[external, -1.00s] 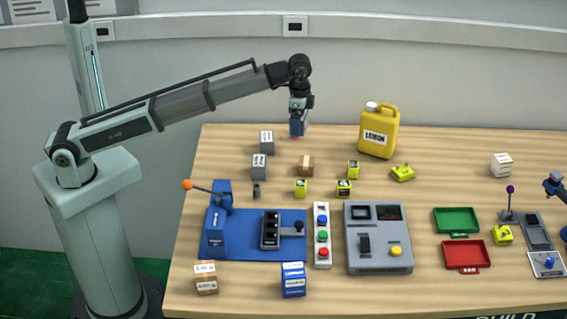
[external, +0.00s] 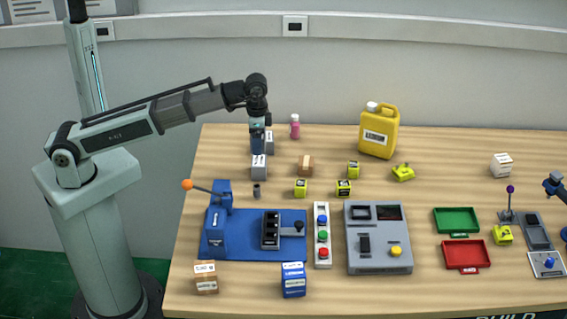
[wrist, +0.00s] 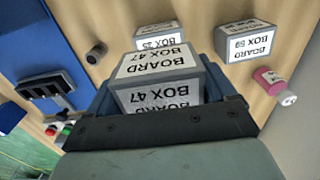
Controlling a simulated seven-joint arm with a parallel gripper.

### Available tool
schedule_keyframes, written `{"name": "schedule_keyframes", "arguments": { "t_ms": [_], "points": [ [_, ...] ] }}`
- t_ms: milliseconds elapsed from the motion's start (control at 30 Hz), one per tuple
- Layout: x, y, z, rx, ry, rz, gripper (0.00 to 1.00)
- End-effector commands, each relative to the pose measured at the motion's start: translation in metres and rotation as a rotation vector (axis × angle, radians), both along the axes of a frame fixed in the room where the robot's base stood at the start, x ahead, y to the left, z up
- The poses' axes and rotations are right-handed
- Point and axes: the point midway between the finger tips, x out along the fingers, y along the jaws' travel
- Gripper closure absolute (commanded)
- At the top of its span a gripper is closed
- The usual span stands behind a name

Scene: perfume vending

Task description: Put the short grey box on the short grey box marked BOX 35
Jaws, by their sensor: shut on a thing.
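My gripper (external: 257,150) is shut on a short grey box marked BOARD BOX 47 (wrist: 160,72), which fills the middle of the wrist view between the blue fingers. In the external view the fingers mostly hide it. The short grey box marked BOX 35 (wrist: 158,38) shows just beyond the held box, partly covered by it; in the external view it appears to be the nearer grey box (external: 259,167). My gripper hangs above and slightly behind it. I cannot tell the gap between the two boxes.
Another grey box, seemingly BOX 59 (wrist: 246,42), stands close behind my gripper, with a pink bottle (wrist: 276,85) near it. A blue machine (external: 216,228) is nearer the front.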

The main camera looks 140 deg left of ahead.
Motion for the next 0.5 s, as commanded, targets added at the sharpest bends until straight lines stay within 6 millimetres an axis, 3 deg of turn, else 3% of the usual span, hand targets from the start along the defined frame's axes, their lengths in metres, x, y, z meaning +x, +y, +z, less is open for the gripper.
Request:
{"name": "schedule_keyframes", "arguments": {
  "t_ms": [500],
  "points": [
    [0.0, 0.0, -0.047, 0.0, 0.0, -0.001, 0.51]
  ]
}}
